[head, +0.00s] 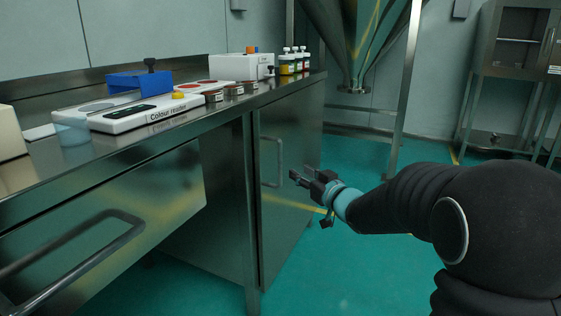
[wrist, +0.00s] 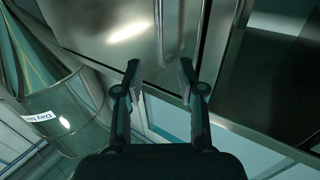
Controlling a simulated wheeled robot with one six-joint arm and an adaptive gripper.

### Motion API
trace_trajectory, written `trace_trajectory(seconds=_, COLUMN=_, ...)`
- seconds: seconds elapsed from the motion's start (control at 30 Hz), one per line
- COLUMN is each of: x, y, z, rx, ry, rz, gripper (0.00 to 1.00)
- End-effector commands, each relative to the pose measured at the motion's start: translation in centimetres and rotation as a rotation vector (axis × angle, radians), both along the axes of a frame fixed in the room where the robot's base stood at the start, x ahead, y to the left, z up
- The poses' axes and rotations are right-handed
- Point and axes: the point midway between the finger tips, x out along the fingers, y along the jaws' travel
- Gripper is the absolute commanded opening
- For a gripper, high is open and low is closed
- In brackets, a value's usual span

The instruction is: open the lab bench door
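The lab bench door (head: 289,205) is a shiny steel panel under the right part of the bench. It looks shut. Its upright bar handle (head: 272,162) stands out from the panel near the door's left edge. My gripper (head: 300,178) is just right of the handle in the head view, with its fingers pointing towards the door. In the wrist view my gripper (wrist: 159,68) has its two fingers apart with nothing seen between the tips. The handle (wrist: 159,30) shows ahead of the fingers there; I see no contact.
The steel bench top (head: 135,148) holds a colour reader (head: 140,116), a blue device (head: 140,82), several small jars and bottles. A drawer handle (head: 75,255) juts out at the left. A steel hopper on legs (head: 400,95) stands behind. Green floor is open right of the door.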

Motion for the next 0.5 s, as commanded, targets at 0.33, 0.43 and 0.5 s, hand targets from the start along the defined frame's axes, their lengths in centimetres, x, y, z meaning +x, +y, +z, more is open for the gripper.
trace_trajectory(seconds=0.33, x=5.2, y=3.9, z=-0.2, rx=-0.001, ry=0.002, rz=0.001, gripper=0.39)
trace_trajectory(seconds=0.43, x=6.6, y=4.9, z=-0.1, rx=-0.001, ry=0.002, rz=0.0, gripper=0.39)
trace_trajectory(seconds=0.5, x=7.5, y=5.6, z=-0.1, rx=-0.001, ry=0.001, rz=0.0, gripper=0.39)
